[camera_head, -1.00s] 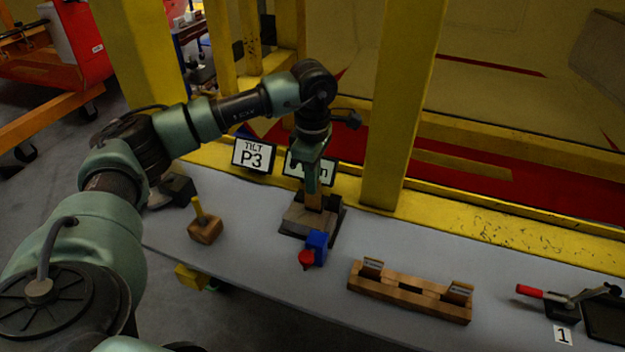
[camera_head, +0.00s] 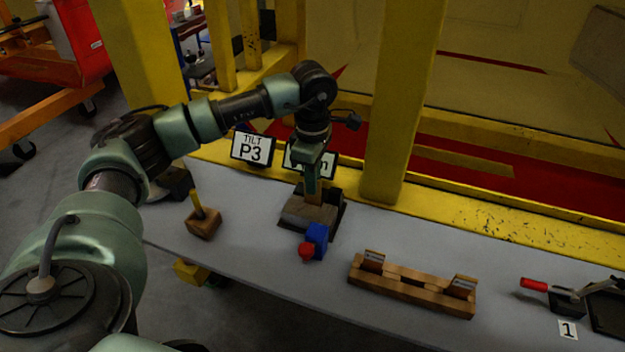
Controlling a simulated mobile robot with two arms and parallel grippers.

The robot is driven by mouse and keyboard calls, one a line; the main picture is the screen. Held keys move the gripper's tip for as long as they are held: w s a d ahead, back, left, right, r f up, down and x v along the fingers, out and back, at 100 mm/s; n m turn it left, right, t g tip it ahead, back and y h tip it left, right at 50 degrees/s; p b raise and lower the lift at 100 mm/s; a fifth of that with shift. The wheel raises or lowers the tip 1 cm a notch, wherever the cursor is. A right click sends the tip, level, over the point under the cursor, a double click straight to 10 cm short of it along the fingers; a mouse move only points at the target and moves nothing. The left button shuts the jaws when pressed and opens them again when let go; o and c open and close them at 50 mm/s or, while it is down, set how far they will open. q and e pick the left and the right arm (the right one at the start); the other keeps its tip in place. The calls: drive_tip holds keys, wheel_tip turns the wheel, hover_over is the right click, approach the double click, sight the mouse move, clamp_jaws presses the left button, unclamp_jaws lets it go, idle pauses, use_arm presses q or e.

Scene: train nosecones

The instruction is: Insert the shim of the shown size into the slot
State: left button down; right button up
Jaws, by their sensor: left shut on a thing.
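My left gripper (camera_head: 313,186) points down over the grey slot block (camera_head: 308,212) on the table. It is shut on a brown shim (camera_head: 314,198), whose lower end meets the top of the block; I cannot tell how deep it sits in the slot. A size sign (camera_head: 322,163) stands behind, its text partly hidden by my gripper. A wooden rack (camera_head: 410,288) with two labelled upright pieces lies at the right front. My right gripper is not in view.
A blue block with a red knob (camera_head: 317,238) sits just in front of the slot block. A wooden mallet (camera_head: 203,222) stands to the left. A "TILT P3" sign (camera_head: 252,149) is behind. A red-handled clamp (camera_head: 560,296) is at the far right. A yellow post (camera_head: 398,110) rises behind the table.

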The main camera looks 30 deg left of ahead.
use_arm(q)
drive_tip(key=shift+f+b, duration=0.85)
drive_tip(key=shift+f, duration=0.35)
drive_tip(key=c, duration=1.5)
unclamp_jaws()
wheel_tip(320, 180, up, 8)
drive_tip(key=shift+f+b, duration=0.1)
drive_tip(key=shift+b, duration=0.7)
